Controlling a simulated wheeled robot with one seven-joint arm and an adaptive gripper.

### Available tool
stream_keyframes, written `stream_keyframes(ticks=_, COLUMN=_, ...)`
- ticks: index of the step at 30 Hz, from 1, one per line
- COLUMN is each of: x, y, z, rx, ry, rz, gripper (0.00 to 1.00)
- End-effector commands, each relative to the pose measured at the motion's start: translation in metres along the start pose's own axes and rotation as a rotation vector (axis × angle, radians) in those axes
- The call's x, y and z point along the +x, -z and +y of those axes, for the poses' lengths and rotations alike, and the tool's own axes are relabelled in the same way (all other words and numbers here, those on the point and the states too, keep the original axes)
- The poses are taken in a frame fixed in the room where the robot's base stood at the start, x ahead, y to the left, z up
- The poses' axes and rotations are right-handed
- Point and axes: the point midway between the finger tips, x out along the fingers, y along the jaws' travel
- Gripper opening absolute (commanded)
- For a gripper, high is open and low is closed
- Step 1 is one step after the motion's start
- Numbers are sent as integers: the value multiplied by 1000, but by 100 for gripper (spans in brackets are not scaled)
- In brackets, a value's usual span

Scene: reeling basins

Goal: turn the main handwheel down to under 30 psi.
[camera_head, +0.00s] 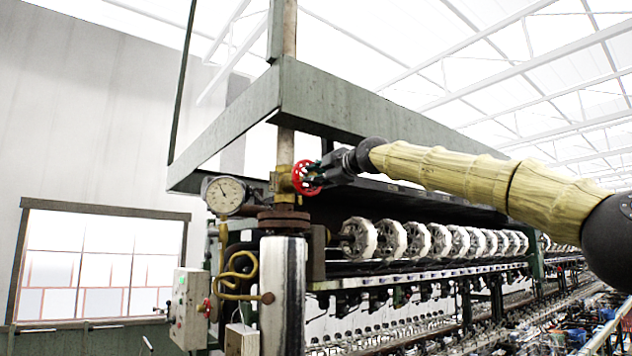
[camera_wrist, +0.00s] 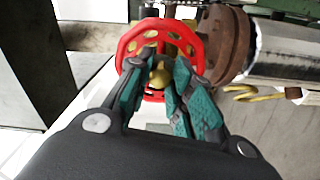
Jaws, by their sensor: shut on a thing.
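The red main handwheel (camera_head: 306,178) sits on a brass valve (camera_head: 284,184) on the vertical pipe, in the upper middle of the head view. It also fills the top middle of the wrist view (camera_wrist: 131,47), with a brass hub (camera_wrist: 161,77) at its centre. My gripper (camera_head: 318,174) reaches it from the right. In the wrist view its teal-padded fingers (camera_wrist: 160,90) are shut on the wheel around its hub area; the exact contact is partly hidden. A round white pressure gauge (camera_head: 226,194) stands left of the valve; its needle points to the upper left, and its numbers are too small to read.
A rusty flange (camera_head: 284,220) and pale cylinder (camera_head: 283,290) stand below the valve. A green steel beam (camera_head: 330,100) runs above my arm. White reels (camera_head: 390,240) line the machine below it. A control box (camera_head: 189,308) and yellow coiled tube (camera_head: 236,275) are lower left.

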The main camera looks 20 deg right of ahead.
Motion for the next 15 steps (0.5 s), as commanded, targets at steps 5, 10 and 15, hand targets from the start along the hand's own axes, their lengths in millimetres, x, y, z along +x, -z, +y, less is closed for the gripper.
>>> stream_keyframes(ticks=5, x=0, y=-2, z=-2, rx=176, ry=-2, rz=-1, gripper=0)
stream_keyframes(ticks=10, x=0, y=-1, z=-2, rx=346, ry=-1, rz=-1, gripper=0)
stream_keyframes(ticks=15, x=0, y=-1, z=-2, rx=517, ry=-1, rz=-1, gripper=0)
